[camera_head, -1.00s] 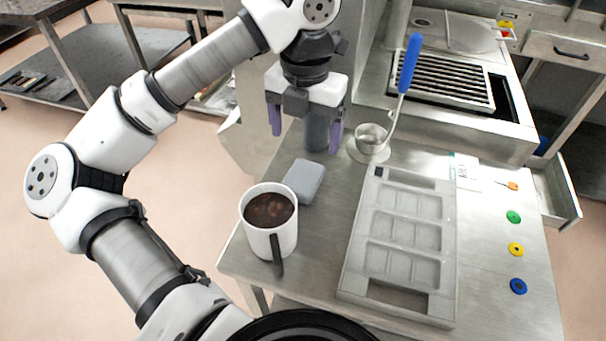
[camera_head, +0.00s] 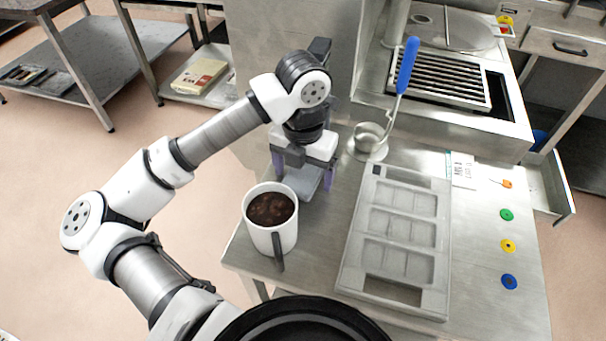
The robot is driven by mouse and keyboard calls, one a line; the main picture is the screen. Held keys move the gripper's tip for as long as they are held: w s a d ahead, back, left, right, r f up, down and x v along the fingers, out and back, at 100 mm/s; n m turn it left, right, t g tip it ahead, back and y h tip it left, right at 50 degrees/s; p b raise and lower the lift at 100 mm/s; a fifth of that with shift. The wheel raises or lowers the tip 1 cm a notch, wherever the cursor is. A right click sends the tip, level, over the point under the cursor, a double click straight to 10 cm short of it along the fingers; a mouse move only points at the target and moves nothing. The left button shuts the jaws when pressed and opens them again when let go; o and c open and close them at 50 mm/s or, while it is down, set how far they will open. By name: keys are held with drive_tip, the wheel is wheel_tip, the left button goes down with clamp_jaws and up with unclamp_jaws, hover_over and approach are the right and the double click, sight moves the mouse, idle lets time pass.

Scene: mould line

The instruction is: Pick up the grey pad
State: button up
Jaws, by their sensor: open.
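The grey pad (camera_head: 308,182) lies on the metal table, just behind and to the right of the white mug. My gripper (camera_head: 304,178) is low over the pad, pointing down. Its two purple fingers are apart, one to the left of the pad and one to the right. The gripper body hides the far part of the pad. I cannot tell whether the fingers touch it.
The white mug (camera_head: 284,236), filled with dark contents, stands close in front of my gripper. A grey mould tray (camera_head: 349,272) lies to the right. A ladle (camera_head: 366,143) with a blue handle stands behind. Coloured buttons (camera_head: 507,215) line the right side.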

sight(303, 174)
drive_tip(key=c, duration=1.1)
drive_tip(key=shift+o, duration=0.2)
drive_tip(key=shift+r, duration=0.1)
wheel_tip(303, 174, up, 20)
drive_tip(key=b, duration=0.2)
drive_tip(key=o, duration=0.4)
drive_tip(key=c, duration=0.3)
